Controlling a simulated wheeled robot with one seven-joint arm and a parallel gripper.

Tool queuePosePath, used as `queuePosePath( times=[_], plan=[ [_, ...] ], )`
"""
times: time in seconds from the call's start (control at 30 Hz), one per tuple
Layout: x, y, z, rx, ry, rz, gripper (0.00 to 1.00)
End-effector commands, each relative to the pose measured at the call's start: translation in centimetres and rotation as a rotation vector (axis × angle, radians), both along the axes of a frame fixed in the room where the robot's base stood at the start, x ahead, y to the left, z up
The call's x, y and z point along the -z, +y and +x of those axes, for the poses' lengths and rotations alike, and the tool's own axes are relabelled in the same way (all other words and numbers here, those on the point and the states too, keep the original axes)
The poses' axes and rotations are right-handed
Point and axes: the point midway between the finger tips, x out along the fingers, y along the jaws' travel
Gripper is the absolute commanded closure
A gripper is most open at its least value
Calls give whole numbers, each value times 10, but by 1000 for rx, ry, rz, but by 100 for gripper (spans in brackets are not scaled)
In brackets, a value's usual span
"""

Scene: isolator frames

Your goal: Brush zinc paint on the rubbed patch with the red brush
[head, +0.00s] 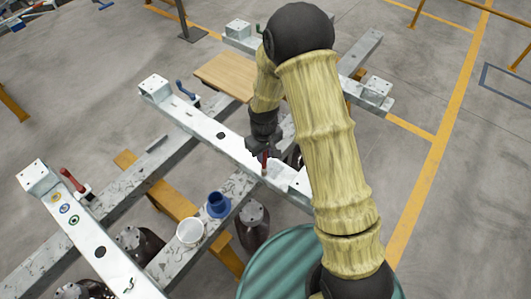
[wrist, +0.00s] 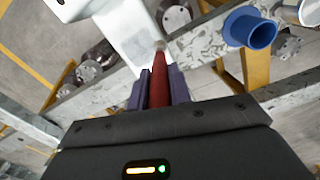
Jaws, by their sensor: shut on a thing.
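My gripper (head: 263,148) is shut on the red brush (wrist: 160,90), which sticks out between the two jaws in the wrist view. The red brush also shows in the head view (head: 265,160), pointing down at the middle white beam (head: 205,127). Its pale bristle tip lies over the edge of a white surface (wrist: 128,32) in the wrist view; I cannot tell whether it touches. A blue pot (head: 218,205) and a white pot (head: 190,231) stand on a grey beam, left of and below my gripper in the head view.
A second white beam (head: 85,232) at left carries coloured ring marks (head: 64,208) and a red-handled fitting (head: 72,180). A blue-handled fitting (head: 185,90) stands by the middle beam. Dark flanged parts (head: 252,222) sit below the beams. Open floor lies at right.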

Motion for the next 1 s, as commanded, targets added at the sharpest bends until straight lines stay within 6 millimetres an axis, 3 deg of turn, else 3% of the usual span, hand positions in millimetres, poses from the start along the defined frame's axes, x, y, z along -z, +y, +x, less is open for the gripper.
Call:
queuePosePath(
  times=[0.03,0.6,1.0],
  plan=[
    [-19,0,2,1,-7,2,100],
    [-67,-1,1,1,-5,1,100],
    [-74,-1,1,2,-3,1,100]
  ],
)
